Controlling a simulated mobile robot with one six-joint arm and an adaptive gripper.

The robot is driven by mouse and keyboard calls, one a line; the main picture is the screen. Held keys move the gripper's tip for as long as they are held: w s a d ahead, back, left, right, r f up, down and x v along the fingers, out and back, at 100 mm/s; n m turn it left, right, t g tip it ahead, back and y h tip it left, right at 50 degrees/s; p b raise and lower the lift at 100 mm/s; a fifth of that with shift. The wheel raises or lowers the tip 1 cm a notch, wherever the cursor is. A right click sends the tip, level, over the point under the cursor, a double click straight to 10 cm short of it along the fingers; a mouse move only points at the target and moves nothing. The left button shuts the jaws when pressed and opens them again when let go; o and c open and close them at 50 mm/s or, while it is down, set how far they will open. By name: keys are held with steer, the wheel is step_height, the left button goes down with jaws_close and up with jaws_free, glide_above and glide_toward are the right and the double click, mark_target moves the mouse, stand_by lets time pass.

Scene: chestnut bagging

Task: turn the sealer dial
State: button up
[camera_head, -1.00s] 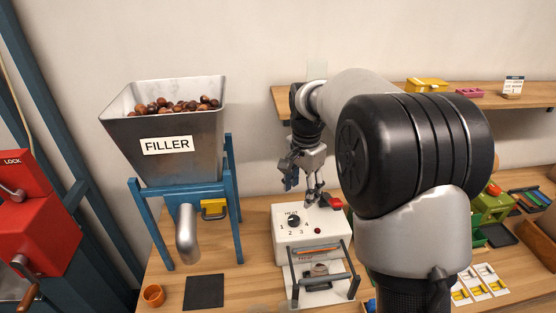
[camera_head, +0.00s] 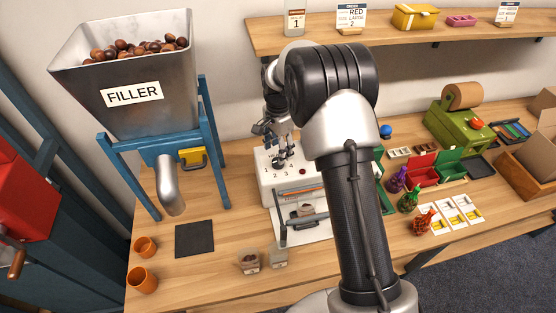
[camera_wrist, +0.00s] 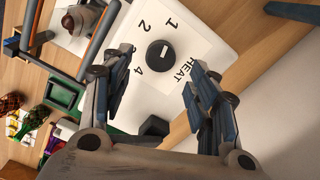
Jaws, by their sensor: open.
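The sealer (camera_head: 264,178) is a white box on the wooden bench, with a bar frame at its front. Its black dial (camera_wrist: 160,53) shows in the wrist view on a plate marked HEAT with numbers 1, 2 and 4 readable; a white pointer line is on the knob. The number 3 is hidden in the wrist view. My gripper (camera_wrist: 158,88) is open, its two fingers apart on either side below the dial in that view, not touching it.
The filler (camera_head: 130,90) with chestnuts stands at the left on a blue frame. Orange cups (camera_head: 143,280) and a dark mat (camera_head: 195,240) lie in front. Small containers (camera_head: 249,263) stand before the sealer. Colored bins (camera_head: 455,165) and bottles (camera_head: 409,201) are at the right. A shelf (camera_head: 380,32) runs behind.

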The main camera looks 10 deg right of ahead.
step_height(320, 180, down, 5)
steer(key=shift+f+b, duration=0.1)
steer(key=shift+b, duration=0.2)
steer(key=shift+c, duration=0.6)
steer(key=c, duration=1)
